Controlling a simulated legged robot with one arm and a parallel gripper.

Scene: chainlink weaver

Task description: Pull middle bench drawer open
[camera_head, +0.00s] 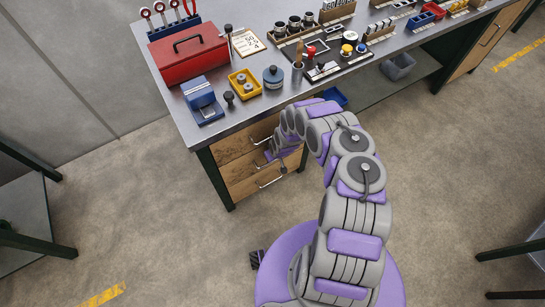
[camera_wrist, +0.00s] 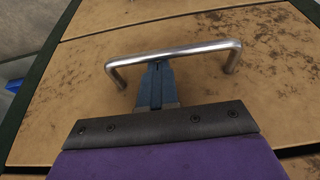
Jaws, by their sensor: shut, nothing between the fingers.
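The bench drawers show in the head view as a stack of wooden fronts under the bench's left end. The middle drawer (camera_head: 239,164) lies between the others, partly hidden by my arm, and looks closed. In the wrist view a worn wooden drawer front (camera_wrist: 85,85) fills the picture, with a bent metal bar handle (camera_wrist: 200,48) across it. My gripper (camera_wrist: 158,66) is shut, its blue fingertips at the handle's bar, left of its middle. Whether they touch the bar or reach behind it I cannot tell. In the head view my gripper (camera_head: 270,156) is beside the drawer fronts.
The bench top (camera_head: 225,125) carries a red toolbox (camera_head: 188,54), a blue device (camera_head: 202,100), a yellow tray (camera_head: 245,83) and other tools. A grey bin (camera_head: 398,67) sits on the lower shelf. Floor in front of the drawers is clear apart from my body.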

